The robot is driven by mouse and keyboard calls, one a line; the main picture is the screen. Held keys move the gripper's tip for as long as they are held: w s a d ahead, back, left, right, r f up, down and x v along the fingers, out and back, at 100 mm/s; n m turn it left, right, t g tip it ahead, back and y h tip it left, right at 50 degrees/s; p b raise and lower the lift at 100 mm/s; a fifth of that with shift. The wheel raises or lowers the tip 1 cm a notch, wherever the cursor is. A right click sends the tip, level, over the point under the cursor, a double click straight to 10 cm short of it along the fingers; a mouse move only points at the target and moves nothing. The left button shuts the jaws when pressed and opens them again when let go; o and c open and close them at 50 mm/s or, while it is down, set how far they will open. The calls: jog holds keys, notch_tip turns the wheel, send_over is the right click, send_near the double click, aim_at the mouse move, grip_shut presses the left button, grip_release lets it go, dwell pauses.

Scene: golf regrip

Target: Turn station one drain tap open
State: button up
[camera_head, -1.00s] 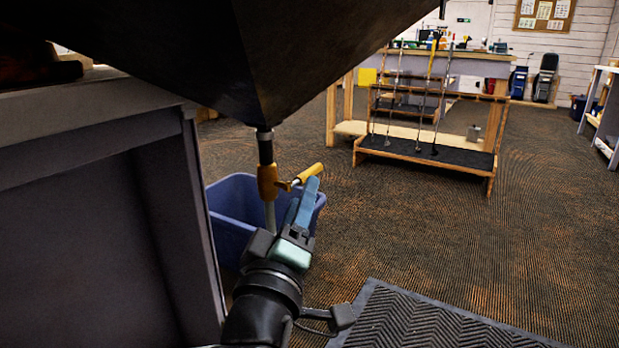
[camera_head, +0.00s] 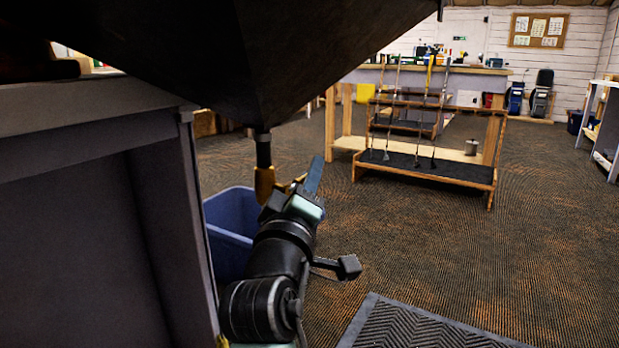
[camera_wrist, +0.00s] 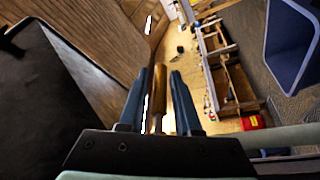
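The drain tap (camera_head: 264,182) is a brass-coloured valve on a pipe below the dark hopper (camera_head: 190,60). Its yellow lever is mostly hidden behind my gripper in the head view. My gripper (camera_head: 308,182) is right beside the tap, with one blue finger pointing up. In the wrist view, the two blue fingers of my gripper (camera_wrist: 160,85) stand apart. A narrow yellow-brown piece, which looks like the tap lever (camera_wrist: 158,88), shows between them. I see a gap on the right finger's side, and contact is not clear.
A blue bin (camera_head: 228,225) stands under the tap and shows in the wrist view (camera_wrist: 292,45). A grey cabinet (camera_head: 95,130) is close on the left. A club rack (camera_head: 430,168) stands farther back. A ridged mat (camera_head: 420,328) lies at lower right. The carpet between is clear.

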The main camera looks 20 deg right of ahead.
grip_shut()
dwell(1.1)
